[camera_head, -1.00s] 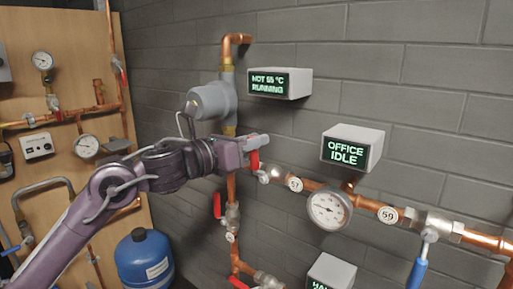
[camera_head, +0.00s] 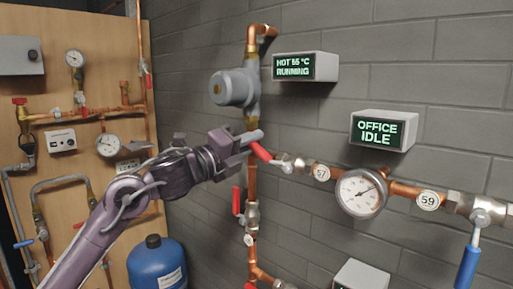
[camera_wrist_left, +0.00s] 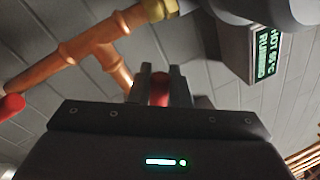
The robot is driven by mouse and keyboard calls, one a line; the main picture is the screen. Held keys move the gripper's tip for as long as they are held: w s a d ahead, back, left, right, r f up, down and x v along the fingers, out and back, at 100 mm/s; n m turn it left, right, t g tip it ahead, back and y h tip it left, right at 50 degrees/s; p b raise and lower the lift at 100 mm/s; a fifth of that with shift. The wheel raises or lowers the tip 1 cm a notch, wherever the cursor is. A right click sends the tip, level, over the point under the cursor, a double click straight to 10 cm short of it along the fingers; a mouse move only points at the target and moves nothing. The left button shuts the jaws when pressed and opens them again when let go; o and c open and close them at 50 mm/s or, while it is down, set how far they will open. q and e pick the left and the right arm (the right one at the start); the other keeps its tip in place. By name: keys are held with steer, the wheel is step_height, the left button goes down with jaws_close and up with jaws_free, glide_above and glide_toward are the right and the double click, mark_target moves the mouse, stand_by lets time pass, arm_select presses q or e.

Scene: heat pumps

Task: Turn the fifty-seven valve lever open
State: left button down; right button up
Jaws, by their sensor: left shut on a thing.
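The fifty-seven valve (camera_head: 291,164) sits on the copper pipe, just left of the round white "57" tag (camera_head: 321,172). Its red lever (camera_head: 266,155) slants up and left from the valve, out from the pipe, to my left gripper (camera_head: 254,139). The gripper is shut on the lever's end. In the left wrist view, the red lever (camera_wrist_left: 160,92) shows between the two dark fingers of my left gripper (camera_wrist_left: 160,84). The fingers hide part of the lever. My right gripper is not in view.
A pressure gauge (camera_head: 361,193) and a blue-handled valve (camera_head: 468,262) by tag 59 are to the right. A grey pump (camera_head: 233,87) is above my gripper. Another red lever (camera_head: 236,201) hangs below. Displays read "HOT 55 °C RUNNING" (camera_head: 306,67) and "OFFICE IDLE" (camera_head: 383,130).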

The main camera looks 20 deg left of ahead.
arm_select(q)
steer(key=shift+w+a+f+n+t+y+b, duration=0.2)
steer(key=shift+f+n+b, duration=0.35)
steer(key=shift+f+n, duration=0.5)
steer(key=shift+s+a+f+n+t+y+b, duration=0.2)
steer(key=shift+f+n+b, duration=0.35)
steer(key=shift+n, duration=0.8)
steer(key=shift+w+a+f+n+y+b, duration=0.1)
steer(key=shift+w+f+n+y+b, duration=0.3)
steer(key=shift+f+n, duration=0.65)
steer(key=shift+s, duration=0.15)
steer(key=c, duration=1.6)
jaws_free()
steer(key=shift+o, duration=0.8)
steer(key=shift+a+r, duration=0.1)
steer(key=shift+r, duration=0.05)
steer(key=shift+s, duration=0.1)
steer(key=b+v, duration=0.4)
steer(key=v, duration=0.3)
steer(key=shift+s, duration=0.25)
